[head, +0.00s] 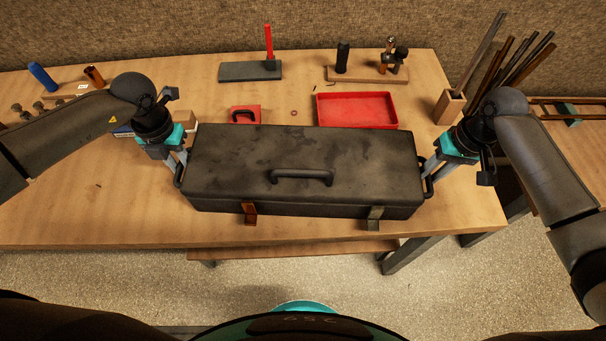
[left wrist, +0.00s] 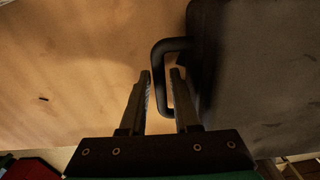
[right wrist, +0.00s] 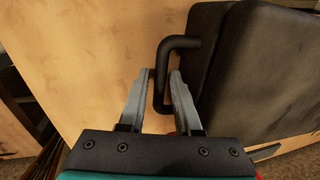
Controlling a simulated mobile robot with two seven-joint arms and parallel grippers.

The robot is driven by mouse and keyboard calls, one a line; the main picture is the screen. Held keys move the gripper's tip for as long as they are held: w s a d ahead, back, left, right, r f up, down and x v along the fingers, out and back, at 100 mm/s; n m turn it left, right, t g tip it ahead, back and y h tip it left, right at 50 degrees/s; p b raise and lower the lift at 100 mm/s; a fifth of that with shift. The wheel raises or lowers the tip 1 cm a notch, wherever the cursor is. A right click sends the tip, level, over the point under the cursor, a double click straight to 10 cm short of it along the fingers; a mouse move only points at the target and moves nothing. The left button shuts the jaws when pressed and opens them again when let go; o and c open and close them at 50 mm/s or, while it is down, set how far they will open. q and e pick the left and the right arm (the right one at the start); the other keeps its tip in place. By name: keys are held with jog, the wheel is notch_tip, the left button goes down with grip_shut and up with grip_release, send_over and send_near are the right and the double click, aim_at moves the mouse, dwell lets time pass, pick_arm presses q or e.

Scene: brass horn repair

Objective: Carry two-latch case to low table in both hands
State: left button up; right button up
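The two-latch case (head: 235,165) is a long, dark, worn box with its lid down. It sits on the wooden workbench, with a dark handle (head: 301,177) on its lid and two latches (head: 250,213) hanging at its front. My left gripper (head: 176,172) is at the case's left end. In the left wrist view its fingers (left wrist: 160,75) close around the black side handle (left wrist: 172,44). My right gripper (head: 431,172) is at the right end. In the right wrist view its fingers (right wrist: 162,75) close around the other side handle (right wrist: 180,43). The low table cannot be made out for certain.
Behind the case are a red tray (head: 357,96), a small red box (head: 245,115) and a grey block with a red rod (head: 268,42). Rods stand in a wooden block (head: 449,107) near my right arm. Bare floor (head: 300,275) lies in front.

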pick_arm(q)
jog(key=shift+f, duration=0.35)
pick_arm(e)
jog(key=shift+a+f, duration=0.1)
jog(key=shift+f, duration=0.25)
pick_arm(q)
jog(key=shift+c, duration=0.2)
pick_arm(e)
jog(key=shift+c, duration=0.2)
pick_arm(q)
grip_shut()
pick_arm(e)
jog(key=c, duration=0.4)
grip_shut()
pick_arm(q)
jog(key=shift+w+r, duration=0.1)
jog(key=shift+r, duration=0.05)
pick_arm(e)
jog(key=shift+w+r, duration=0.1)
jog(key=shift+r, duration=0.05)
